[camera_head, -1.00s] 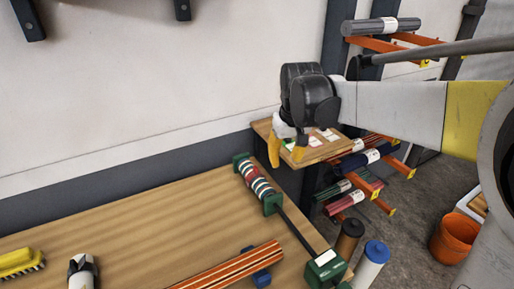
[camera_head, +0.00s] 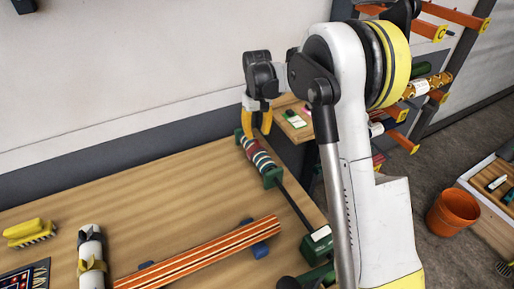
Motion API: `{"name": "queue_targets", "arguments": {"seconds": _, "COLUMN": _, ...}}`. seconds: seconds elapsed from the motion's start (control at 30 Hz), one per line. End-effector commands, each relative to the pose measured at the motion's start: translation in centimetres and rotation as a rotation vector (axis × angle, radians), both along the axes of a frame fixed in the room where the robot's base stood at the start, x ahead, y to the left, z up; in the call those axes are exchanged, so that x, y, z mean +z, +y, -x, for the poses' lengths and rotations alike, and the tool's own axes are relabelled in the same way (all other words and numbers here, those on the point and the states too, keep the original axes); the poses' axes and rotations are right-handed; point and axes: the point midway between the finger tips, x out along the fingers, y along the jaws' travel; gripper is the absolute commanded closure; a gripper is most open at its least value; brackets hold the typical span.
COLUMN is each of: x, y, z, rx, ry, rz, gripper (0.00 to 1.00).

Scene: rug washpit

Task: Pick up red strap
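A striped roll (camera_head: 257,156) with red, white and dark bands lies between two green end blocks on the wooden table in the head view. A red band (camera_head: 252,149) shows on this roll; I cannot tell for sure whether it is the red strap. My gripper (camera_head: 256,130) has two yellow fingers pointing down, spread apart. It is at the far end of the roll, over or just in front of the far green block. I cannot tell whether the fingertips touch anything. The fingers partly hide that end.
An orange striped roll (camera_head: 200,255) lies on blue supports on the table (camera_head: 150,200). A small shelf (camera_head: 296,128) and orange racks are behind my arm. An orange bucket (camera_head: 454,212) is on the floor.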

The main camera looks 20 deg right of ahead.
Motion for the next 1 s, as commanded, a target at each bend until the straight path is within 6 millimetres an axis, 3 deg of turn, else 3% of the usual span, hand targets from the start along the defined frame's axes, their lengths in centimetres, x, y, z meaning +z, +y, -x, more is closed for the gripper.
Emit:
{"name": "queue_targets", "arguments": {"seconds": 0.3, "x": -4.6, "y": 0.1, "z": 0.5, "rx": 0.0, "ry": 0.0, "rz": 0.0, "gripper": 0.64}}
{"name": "queue_targets", "arguments": {"seconds": 0.57, "x": -4.7, "y": 0.1, "z": 0.5, "rx": 0.0, "ry": 0.0, "rz": 0.0, "gripper": 0.65}}
{"name": "queue_targets", "arguments": {"seconds": 0.67, "x": -4.7, "y": 0.1, "z": 0.5, "rx": 0.0, "ry": 0.0, "rz": 0.0, "gripper": 0.96}}
{"name": "queue_targets", "arguments": {"seconds": 0.7, "x": -4.7, "y": 0.1, "z": 0.5, "rx": 0.0, "ry": 0.0, "rz": 0.0, "gripper": 1.0}}
{"name": "queue_targets", "arguments": {"seconds": 1.0, "x": -4.7, "y": 0.1, "z": 0.5, "rx": 0.0, "ry": 0.0, "rz": 0.0, "gripper": 1.0}}
